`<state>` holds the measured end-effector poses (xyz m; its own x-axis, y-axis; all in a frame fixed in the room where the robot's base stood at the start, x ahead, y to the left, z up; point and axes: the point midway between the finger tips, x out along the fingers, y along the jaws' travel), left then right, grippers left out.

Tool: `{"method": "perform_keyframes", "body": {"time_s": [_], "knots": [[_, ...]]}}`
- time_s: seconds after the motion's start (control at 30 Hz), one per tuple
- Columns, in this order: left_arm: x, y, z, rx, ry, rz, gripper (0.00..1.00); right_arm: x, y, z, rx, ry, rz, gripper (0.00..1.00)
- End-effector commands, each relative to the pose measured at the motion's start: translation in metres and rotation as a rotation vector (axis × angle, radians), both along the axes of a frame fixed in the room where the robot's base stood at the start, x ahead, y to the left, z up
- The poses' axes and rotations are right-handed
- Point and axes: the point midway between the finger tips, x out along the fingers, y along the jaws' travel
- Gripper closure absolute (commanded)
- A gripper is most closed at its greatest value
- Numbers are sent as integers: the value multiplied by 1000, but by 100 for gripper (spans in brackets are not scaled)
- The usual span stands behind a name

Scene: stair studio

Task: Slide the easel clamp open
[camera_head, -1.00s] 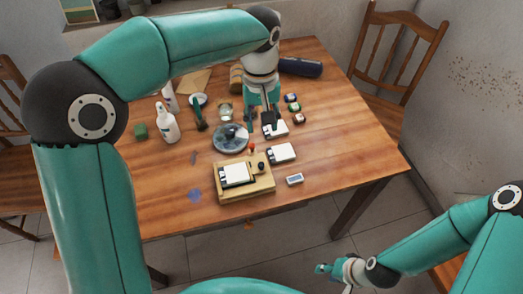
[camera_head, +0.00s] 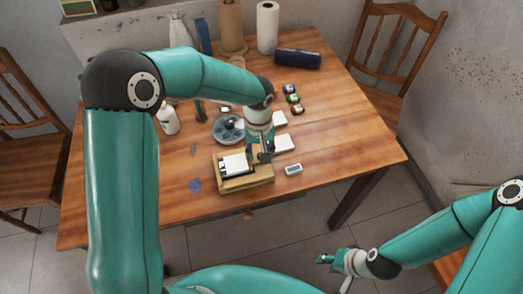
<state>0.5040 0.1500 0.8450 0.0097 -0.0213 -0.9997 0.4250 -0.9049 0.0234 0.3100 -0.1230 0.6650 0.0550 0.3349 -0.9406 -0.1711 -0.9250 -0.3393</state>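A small wooden easel (camera_head: 235,186) lies on the table with a white card (camera_head: 234,165) on its left part. My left gripper (camera_head: 259,155) reaches down over the easel's right part, its fingers apart around a dark piece there. The fingers and arm cover much of this area, so the clamp cannot be made out clearly, nor whether they touch it. My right gripper (camera_head: 331,260) hangs low at the right, off the table's front edge and far from the easel. It is small in view and its finger opening is unclear.
A grey round dish (camera_head: 225,131) stands behind the easel. White pads (camera_head: 284,144) and a small white device (camera_head: 293,169) lie to its right. The table's right side is clear.

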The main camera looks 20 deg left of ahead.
Motion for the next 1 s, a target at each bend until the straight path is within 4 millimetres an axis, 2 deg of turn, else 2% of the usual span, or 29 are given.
{"method": "perform_keyframes", "body": {"time_s": [0.37,0.63,1.0], "knots": [[0,0,-6,0,0,0,56,0,0,0,0,0,0,60],[0,0,-5,0,0,0,100,0,0,0,0,0,0,60],[0,0,-5,0,-1,2,100,0,0,-1,0,0,0,60]]}}
